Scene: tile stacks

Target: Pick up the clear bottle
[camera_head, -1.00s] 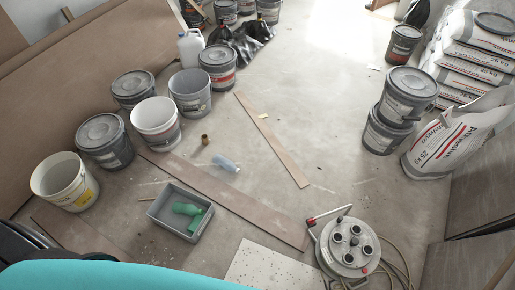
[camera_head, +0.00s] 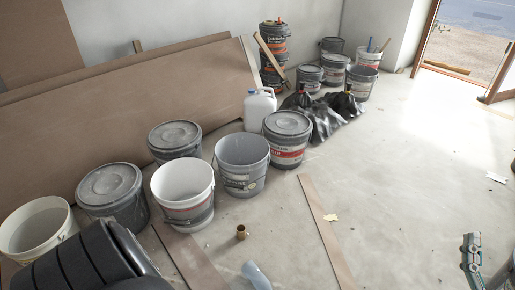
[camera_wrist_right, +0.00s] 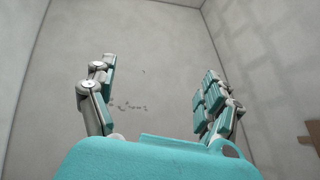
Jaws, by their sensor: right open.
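The clear bottle (camera_head: 256,275), pale bluish and see-through, lies on the concrete floor at the bottom edge of the head view. Its lower part is cut off by the frame. My right gripper (camera_head: 471,258) shows at the lower right of the head view, well to the right of the bottle and apart from it. In the right wrist view the right gripper (camera_wrist_right: 155,85) has its two teal-padded fingers wide apart with nothing between them. The bottle is not visible in that view, which faces a bare grey surface. My left gripper is not in view.
A small brass-coloured cylinder (camera_head: 241,233) stands near the bottle. A white bucket (camera_head: 184,200), a grey bucket (camera_head: 241,178) and several others stand left and behind. A long board (camera_head: 325,230) lies right of the bottle. The floor further right is mostly clear.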

